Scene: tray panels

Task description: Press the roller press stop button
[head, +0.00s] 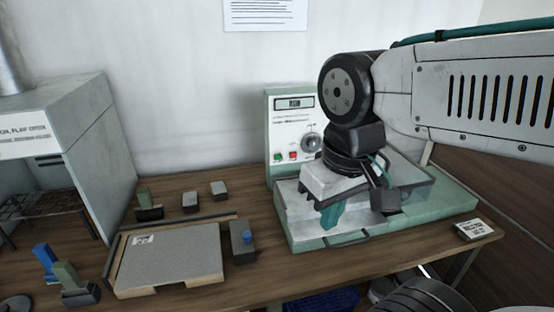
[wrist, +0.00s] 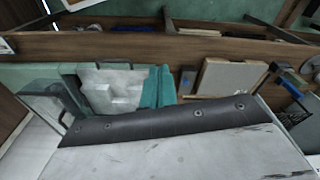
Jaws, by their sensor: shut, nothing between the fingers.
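The roller press is a pale green and white machine (head: 450,205) at the back right of the bench, with a clear-sided box on its base. Its upright panel (head: 279,110) has a lit display (head: 294,103) that seems to read RUN, a round dial (head: 311,143), a green button (head: 278,157) and a red button (head: 292,155). The red one looks like the stop button. My gripper (head: 332,216) is shut and empty. It points down over the machine's base, in front of and to the right of the buttons, apart from them. The wrist view does not clearly show the buttons.
A grey tray panel (head: 170,258) lies on the bench left of the press, with small blocks around it. A grey hood or oven (head: 105,150) stands at far left. A small label card (head: 474,230) lies at the right front edge. My arm covers the panel's right side.

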